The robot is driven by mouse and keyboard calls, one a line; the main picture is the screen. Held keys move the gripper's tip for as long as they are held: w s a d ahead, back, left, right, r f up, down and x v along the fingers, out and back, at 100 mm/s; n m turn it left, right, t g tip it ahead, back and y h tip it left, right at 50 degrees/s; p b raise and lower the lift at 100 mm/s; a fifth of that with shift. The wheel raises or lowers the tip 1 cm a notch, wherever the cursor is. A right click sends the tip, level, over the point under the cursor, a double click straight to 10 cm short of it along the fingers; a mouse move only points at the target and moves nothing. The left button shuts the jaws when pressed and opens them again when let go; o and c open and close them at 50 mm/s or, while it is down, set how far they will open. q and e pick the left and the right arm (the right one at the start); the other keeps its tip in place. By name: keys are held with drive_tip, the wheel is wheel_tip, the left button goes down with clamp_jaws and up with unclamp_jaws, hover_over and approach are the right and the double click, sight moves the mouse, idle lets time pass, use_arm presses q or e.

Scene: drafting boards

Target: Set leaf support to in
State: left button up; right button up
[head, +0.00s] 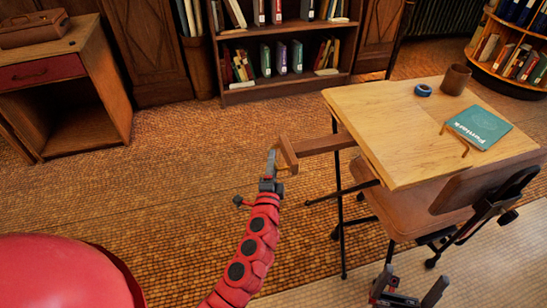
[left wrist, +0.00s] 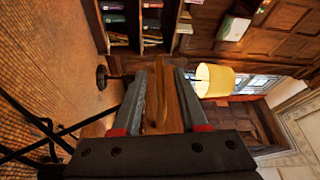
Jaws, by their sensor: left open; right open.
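The leaf support is a wooden bar (head: 320,144) that sticks out to the left from under the desk top (head: 380,120). A short wooden crosspiece (head: 288,155) is at its outer end. My left gripper (head: 274,162) is open at this crosspiece. In the left wrist view, a wooden piece (left wrist: 157,108) shows between the open fingers of my left gripper (left wrist: 160,74); I cannot tell whether they touch it. My right gripper (head: 408,288) is open and empty at the bottom, in front of the desk.
On the desk top are a brown cup (head: 455,79), a blue tape roll (head: 423,90), a teal book (head: 479,127) and glasses (head: 455,138). Thin dark desk legs (head: 340,215) stand below. A wooden cabinet (head: 75,95) is at the left; floor between is clear.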

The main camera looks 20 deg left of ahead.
use_arm(q)
drive_tip(key=shift+x, duration=0.75)
clamp_jaws()
idle(0.9)
